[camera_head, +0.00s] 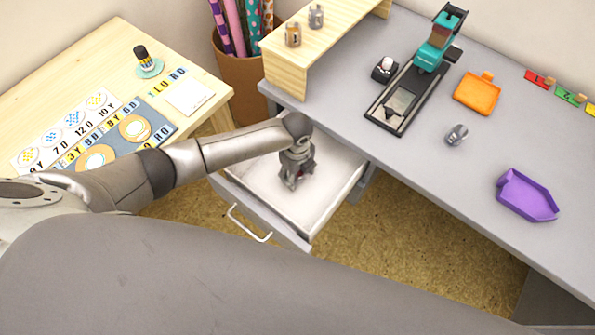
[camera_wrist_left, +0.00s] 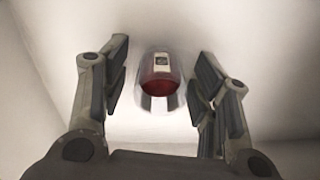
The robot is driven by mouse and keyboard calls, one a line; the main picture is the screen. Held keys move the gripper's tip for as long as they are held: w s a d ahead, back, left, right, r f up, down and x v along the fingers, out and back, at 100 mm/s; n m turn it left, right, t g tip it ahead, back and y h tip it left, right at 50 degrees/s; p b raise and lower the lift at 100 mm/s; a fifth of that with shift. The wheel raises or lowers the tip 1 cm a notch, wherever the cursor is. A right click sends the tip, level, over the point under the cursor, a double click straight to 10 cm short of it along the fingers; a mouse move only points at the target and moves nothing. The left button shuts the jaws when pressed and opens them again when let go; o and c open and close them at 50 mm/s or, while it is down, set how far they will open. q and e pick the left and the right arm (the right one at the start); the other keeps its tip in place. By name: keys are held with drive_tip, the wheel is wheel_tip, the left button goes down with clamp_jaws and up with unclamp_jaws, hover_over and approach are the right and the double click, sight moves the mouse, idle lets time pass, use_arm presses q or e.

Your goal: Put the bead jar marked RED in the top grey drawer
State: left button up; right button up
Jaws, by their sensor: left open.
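The grey drawer (camera_head: 246,208) under the desk is pulled out, with its white inside showing. My left gripper (camera_head: 294,180) points down into it. In the left wrist view the fingers of my left gripper (camera_wrist_left: 161,75) are apart. A small clear jar with red contents (camera_wrist_left: 158,85) is between them, against the white drawer floor, with no finger clearly touching it. Any label on it is too small to read. In the head view the gripper hides nearly all of this jar. My right gripper is not in view.
A jar with orange contents (camera_head: 293,34) and a grey one (camera_head: 316,16) stand on the wooden shelf (camera_head: 287,74). A wooden table (camera_head: 105,52) is at left.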

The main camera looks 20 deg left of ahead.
use_arm(q)
wheel_tip(320, 180, up, 12)
drive_tip(key=shift+r+p, duration=0.15)
drive_tip(key=shift+p, duration=0.3)
